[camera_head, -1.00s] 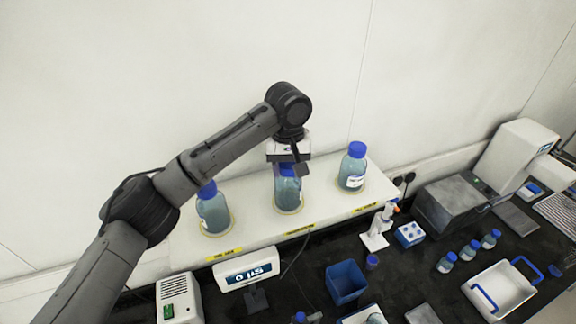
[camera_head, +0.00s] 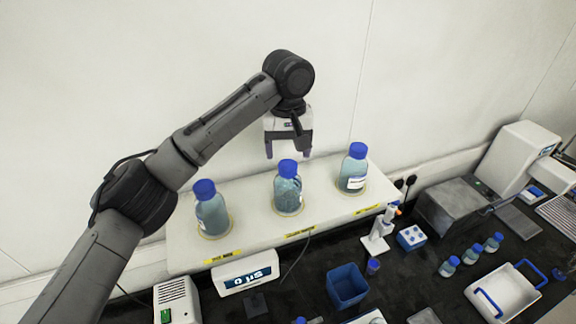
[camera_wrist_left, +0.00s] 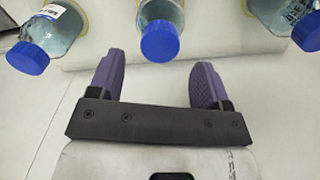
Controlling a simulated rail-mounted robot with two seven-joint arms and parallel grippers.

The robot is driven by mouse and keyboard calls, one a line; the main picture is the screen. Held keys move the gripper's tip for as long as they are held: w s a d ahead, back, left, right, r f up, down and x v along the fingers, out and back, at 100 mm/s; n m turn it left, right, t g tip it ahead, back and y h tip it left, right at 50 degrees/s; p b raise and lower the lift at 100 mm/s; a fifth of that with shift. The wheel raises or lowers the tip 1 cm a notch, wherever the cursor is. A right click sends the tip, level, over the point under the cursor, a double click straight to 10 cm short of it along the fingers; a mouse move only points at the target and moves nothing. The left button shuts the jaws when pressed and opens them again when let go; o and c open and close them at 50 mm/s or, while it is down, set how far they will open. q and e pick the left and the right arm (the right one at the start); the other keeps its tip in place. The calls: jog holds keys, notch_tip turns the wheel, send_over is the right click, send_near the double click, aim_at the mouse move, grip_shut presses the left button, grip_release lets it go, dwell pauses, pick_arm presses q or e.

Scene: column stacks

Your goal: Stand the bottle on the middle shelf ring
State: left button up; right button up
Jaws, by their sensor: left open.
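A blue-capped bottle (camera_head: 288,190) stands upright on the middle ring (camera_head: 290,210) of the white shelf (camera_head: 255,232). It also shows in the left wrist view, its blue cap (camera_wrist_left: 160,41) just beyond the fingertips. My left gripper (camera_head: 289,152) is open and empty, above and behind this bottle, apart from it. Its two purple fingers (camera_wrist_left: 157,70) are spread in the left wrist view. Similar bottles stand on the left ring (camera_head: 212,210) and the right ring (camera_head: 353,170). My right gripper is not in view.
Below the shelf, the dark bench holds a blue bin (camera_head: 347,286), a pipette stand (camera_head: 380,232), a blue rack (camera_head: 411,237), several small bottles (camera_head: 472,253) and a white tray (camera_head: 503,294) with blue handles. Bare wall is behind the shelf.

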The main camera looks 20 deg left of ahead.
pick_arm(q)
notch_tip(320, 180, up, 6)
jog(key=shift+r, duration=0.15)
dwell(0.3)
dwell(0.3)
